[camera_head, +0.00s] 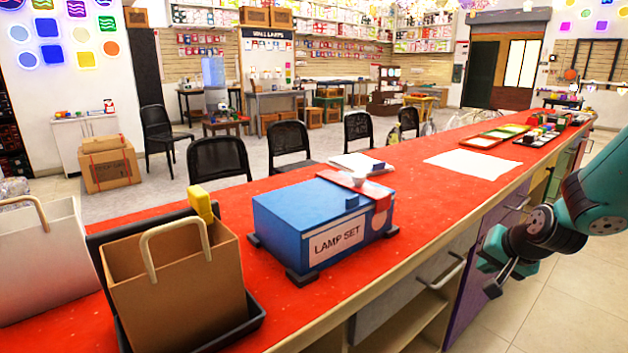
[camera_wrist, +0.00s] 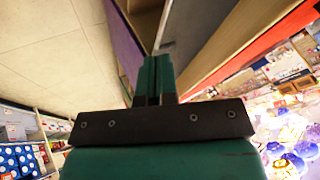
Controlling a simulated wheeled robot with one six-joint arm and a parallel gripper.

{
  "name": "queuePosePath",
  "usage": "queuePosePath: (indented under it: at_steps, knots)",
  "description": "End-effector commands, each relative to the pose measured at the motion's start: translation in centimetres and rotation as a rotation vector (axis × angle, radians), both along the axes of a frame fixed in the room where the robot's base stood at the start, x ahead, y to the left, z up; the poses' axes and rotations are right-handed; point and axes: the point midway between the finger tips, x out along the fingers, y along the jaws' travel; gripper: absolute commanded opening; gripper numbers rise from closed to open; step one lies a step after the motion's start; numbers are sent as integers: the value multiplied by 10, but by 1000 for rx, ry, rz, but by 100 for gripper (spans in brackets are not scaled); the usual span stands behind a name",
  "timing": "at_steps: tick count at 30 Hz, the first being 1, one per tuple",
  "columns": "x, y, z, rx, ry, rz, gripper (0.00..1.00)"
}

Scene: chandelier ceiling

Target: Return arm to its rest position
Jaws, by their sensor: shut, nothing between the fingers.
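My arm comes in from the right edge of the head view, in front of the long counter's drawer side. My gripper (camera_head: 508,272) hangs low beside the counter (camera_head: 455,201), below its red top. In the wrist view the two green fingers of my gripper (camera_wrist: 154,72) are together, with nothing between them. The fingers point along the counter's front, near its purple and grey panels. I cannot tell how far they are from the panels.
A blue lamp set box (camera_head: 320,222) sits on the red top. A brown paper bag (camera_head: 170,280) stands in a black tray at the left. A drawer handle (camera_head: 447,272) sticks out near my gripper. The tiled floor (camera_head: 560,310) at the right is clear.

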Motion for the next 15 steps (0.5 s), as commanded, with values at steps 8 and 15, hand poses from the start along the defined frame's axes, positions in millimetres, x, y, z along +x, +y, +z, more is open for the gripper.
queuePosePath:
  at_steps: [8,15]
  knots:
    - [-97,175,80,-36,130,618,0]
    - [-207,239,112,-102,218,1047,0]
